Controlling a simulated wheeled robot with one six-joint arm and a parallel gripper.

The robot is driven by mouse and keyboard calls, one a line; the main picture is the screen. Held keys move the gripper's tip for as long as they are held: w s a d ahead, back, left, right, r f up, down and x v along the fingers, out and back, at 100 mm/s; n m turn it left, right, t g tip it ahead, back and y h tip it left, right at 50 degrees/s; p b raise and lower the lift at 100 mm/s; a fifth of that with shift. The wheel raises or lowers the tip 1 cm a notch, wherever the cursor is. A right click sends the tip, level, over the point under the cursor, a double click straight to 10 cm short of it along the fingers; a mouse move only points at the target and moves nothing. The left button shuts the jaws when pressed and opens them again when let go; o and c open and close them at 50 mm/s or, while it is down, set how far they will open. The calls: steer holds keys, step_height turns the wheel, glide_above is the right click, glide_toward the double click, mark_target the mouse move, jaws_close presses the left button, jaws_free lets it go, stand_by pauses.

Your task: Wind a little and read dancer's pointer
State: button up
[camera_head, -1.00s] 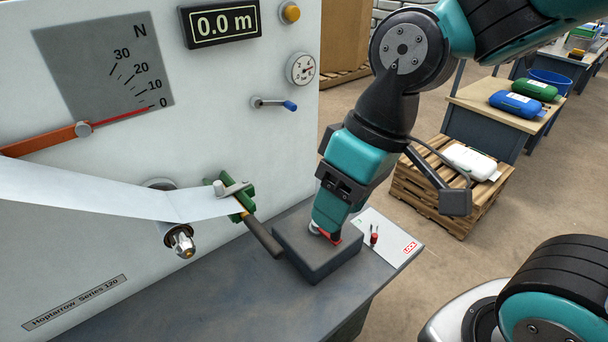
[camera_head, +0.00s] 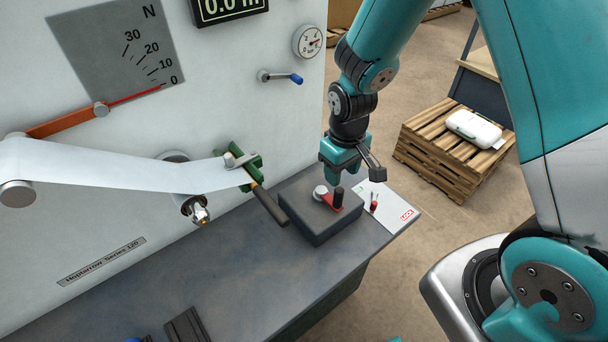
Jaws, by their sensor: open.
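The dancer's scale (camera_head: 95,38) is a grey plate marked N with 0, 10, 20 and 30. Its red pointer (camera_head: 134,98) sits at about 0, on an orange arm pivoted on the machine's white face. A white strip (camera_head: 100,168) runs from a roller (camera_head: 17,193) to a green clamp (camera_head: 246,166) with a dark handle. The display (camera_head: 228,6) is cut off at the top and reads 0.0 m.
A white card (camera_head: 385,205) with LOCK and small red tags lies right of the block. The bench top (camera_head: 190,270) is mostly clear. A pallet (camera_head: 445,150) stands on the floor.

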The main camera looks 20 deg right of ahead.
mark_target(339, 189)
step_height(339, 189, down, 7)
steer(key=b, duration=0.5)
steer(key=shift+r, duration=0.1)
steer(key=c, duration=0.8)
steer(key=shift+o, duration=0.2)
